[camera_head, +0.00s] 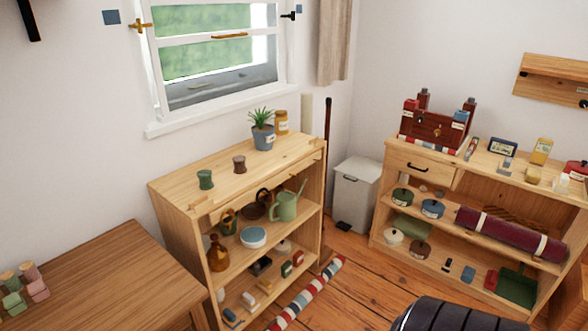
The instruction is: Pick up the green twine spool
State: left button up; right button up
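A small green spool (205,180), which looks like the green twine spool, stands upright on the top board of the wooden shelf unit (178,190), near its left end. A similar brown spool (239,164) stands to its right, apart from it. Neither of my grippers shows in the head view. A dark ribbed rounded part at the bottom right edge may be part of me.
A potted plant (263,134) and an amber jar (281,122) stand farther right on the same top. A wooden table (110,270) with small green and pink pieces is at the lower left. A striped roll (308,294) lies before the unit. A grey bin (356,190) stands beyond.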

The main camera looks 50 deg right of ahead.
aim_at(204, 175)
jog(key=z, duration=1)
jog(key=u, duration=0.5)
jog(key=i+l+u, duration=0.15)
jog(key=l+u, duration=0.55)
jog(key=u, duration=0.15)
jog(key=l+u, duration=0.85)
